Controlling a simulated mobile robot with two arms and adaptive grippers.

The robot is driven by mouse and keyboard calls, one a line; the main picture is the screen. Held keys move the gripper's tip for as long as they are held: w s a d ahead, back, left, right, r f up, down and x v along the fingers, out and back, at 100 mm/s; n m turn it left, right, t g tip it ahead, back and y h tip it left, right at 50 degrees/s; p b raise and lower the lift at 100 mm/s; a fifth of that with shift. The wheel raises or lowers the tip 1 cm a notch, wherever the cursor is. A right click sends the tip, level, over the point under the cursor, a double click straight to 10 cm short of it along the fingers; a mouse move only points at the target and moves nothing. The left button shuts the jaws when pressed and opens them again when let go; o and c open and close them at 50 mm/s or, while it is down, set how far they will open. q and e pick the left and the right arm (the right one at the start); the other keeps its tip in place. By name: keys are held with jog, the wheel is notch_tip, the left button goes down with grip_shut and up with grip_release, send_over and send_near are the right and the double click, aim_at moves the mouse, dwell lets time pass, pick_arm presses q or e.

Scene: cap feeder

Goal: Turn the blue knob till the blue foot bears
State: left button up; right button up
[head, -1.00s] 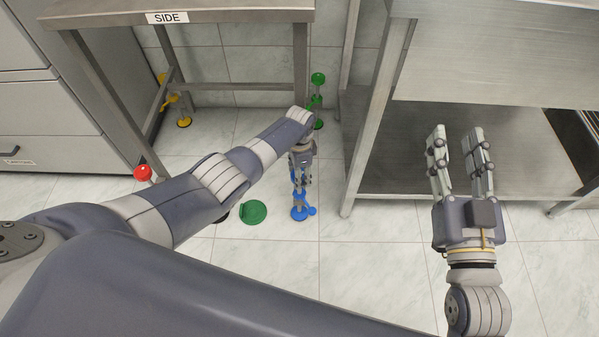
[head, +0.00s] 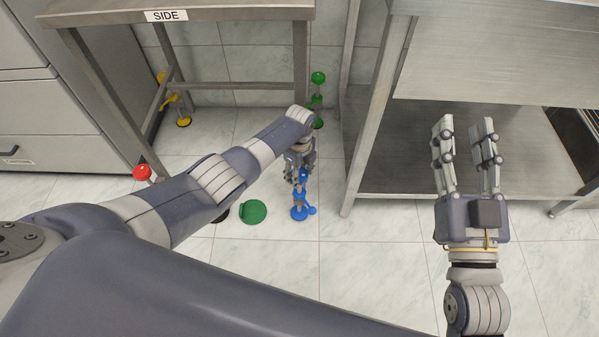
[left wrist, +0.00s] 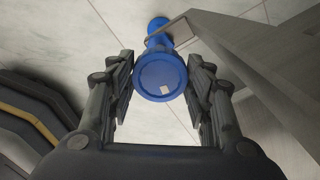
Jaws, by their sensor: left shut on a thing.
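My left gripper (head: 300,168) is shut on the knob from above. The blue foot (head: 299,212) is below it at the floor, with a small blue tab to its right. Part of the foot also shows behind the knob in the left wrist view (left wrist: 158,30). I cannot tell whether the foot bears. My right gripper (head: 465,130) is open and empty, at the right.
A green disc (head: 253,212) lies on the floor left of the blue foot. A red knob (head: 142,172), a yellow foot (head: 183,121) and a green knob (head: 318,77) mark other legs of the table labelled SIDE (head: 230,12). A steel shelf unit (head: 440,180) stands close on the right.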

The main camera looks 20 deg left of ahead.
pick_arm(q)
jog(key=shift+r+m, duration=0.1)
jog(key=shift+m, duration=1.9)
pick_arm(e)
jog(key=shift+s+a+r+t+y, duration=0.1)
jog(key=shift+s+r+t+y, duration=0.1)
jog(key=shift+r, duration=0.25)
jog(key=shift+s+r+t+y, duration=0.1)
jog(key=shift+s+r+t, duration=0.1)
jog(key=shift+r, duration=0.35)
pick_arm(q)
jog(key=o, duration=1)
jog(key=shift+o, duration=0.2)
notch_tip(320, 180, up, 12)
